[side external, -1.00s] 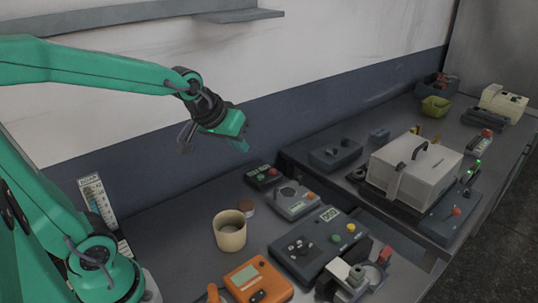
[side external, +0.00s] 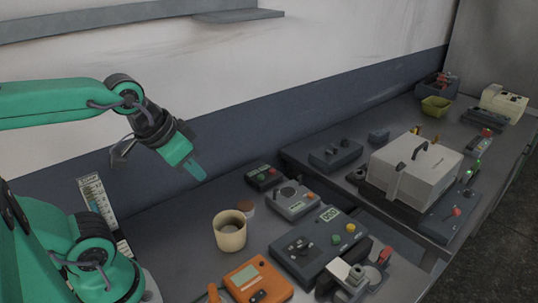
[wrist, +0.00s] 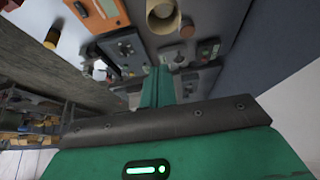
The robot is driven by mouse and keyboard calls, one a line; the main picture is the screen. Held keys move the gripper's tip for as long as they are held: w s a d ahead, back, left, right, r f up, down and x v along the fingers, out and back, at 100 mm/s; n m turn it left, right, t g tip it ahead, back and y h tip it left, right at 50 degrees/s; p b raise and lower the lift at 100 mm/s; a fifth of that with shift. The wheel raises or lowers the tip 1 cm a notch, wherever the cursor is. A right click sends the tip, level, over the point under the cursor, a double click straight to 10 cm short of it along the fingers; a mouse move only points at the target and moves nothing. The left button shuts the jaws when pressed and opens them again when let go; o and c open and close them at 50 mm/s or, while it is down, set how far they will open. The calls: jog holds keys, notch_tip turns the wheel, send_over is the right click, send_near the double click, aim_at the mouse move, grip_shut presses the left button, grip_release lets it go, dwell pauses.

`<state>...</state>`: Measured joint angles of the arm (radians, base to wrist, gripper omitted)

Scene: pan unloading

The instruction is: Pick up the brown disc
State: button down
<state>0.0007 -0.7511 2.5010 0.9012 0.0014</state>
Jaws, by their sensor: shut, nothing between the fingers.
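The brown disc (side external: 246,208) lies on the grey bench top just behind the beige cup (side external: 229,238), partly hidden by it in the side view. In the wrist view the disc (wrist: 187,30) shows near the top, beside the cup (wrist: 161,22). My green gripper (side external: 200,173) hangs above the bench, up and to the left of the disc in the side view, pointing down and to the right. Its fingers are shut together with nothing between them, as the wrist view (wrist: 161,75) also shows.
An orange handheld device (side external: 258,279) lies in front of the cup. Grey control boxes stand to the right, including one with coloured buttons (side external: 318,243) and a smaller one (side external: 294,200). A large beige case (side external: 415,165) stands farther right. Wall panels rise behind the bench.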

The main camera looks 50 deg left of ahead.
dwell(0.3)
jog(key=c, duration=0.7)
grip_release()
jog(key=shift+o, duration=0.2)
jog(key=shift+w, duration=0.1)
jog(key=n+g, duration=0.2)
jog(key=g, duration=0.4)
send_over(245, 205)
notch_tip(245, 205, down, 16)
jog(key=shift+f, duration=0.35)
jog(key=shift+f, duration=0.1)
